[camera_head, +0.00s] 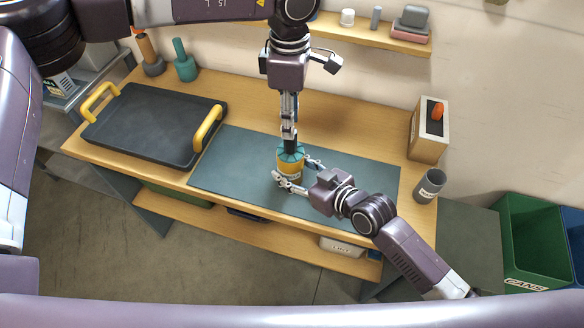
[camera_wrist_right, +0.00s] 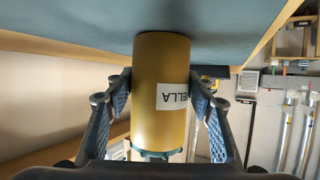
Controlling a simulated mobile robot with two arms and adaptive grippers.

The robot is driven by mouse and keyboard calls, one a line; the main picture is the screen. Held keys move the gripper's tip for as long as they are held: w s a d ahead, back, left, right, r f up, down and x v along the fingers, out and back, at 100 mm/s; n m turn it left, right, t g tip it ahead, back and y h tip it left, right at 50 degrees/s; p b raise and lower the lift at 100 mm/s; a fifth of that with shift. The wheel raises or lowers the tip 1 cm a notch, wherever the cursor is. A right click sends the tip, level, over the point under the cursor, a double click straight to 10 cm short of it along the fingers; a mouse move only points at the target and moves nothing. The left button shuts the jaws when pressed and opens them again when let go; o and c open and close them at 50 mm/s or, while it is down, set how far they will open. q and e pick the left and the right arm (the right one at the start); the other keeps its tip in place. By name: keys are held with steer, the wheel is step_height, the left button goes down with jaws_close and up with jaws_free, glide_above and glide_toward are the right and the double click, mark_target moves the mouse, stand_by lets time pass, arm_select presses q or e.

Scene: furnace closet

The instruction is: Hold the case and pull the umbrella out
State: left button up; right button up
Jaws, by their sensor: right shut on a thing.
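The yellow case (camera_head: 290,166) stands upright on the dark mat, with the teal umbrella (camera_head: 291,152) showing at its top. In the right wrist view the case (camera_wrist_right: 160,90) shows a white label ending in "ELLA", and a bit of the teal umbrella (camera_wrist_right: 155,155) shows at the picture's bottom. My right gripper (camera_head: 296,176) is shut on the case, one finger on each side. My left gripper (camera_head: 289,132) points down right above the case, in line with the umbrella's dark upper part. Its fingers are seen edge-on, so its grip is unclear.
The mat (camera_head: 225,167) lies on a wooden bench. A black tray with yellow handles (camera_head: 150,125) is at left, a wooden block (camera_head: 428,132) and a grey cup (camera_head: 430,186) at right. A shelf (camera_head: 370,33) runs behind. A green bin (camera_head: 532,240) stands far right.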

arm_select(q)
steer(key=shift+o, duration=1.3)
steer(key=shift+s+d+r+m, duration=0.15)
steer(key=shift+d+r+m, duration=0.1)
steer(key=shift+r+m, duration=0.35)
steer(key=shift+a+r, duration=0.25)
steer(key=shift+r, duration=0.35)
steer(key=shift+f, duration=3.35)
jaws_close()
steer(key=shift+w, duration=0.2)
steer(key=shift+r, duration=0.1)
steer(key=shift+r, duration=4.8)
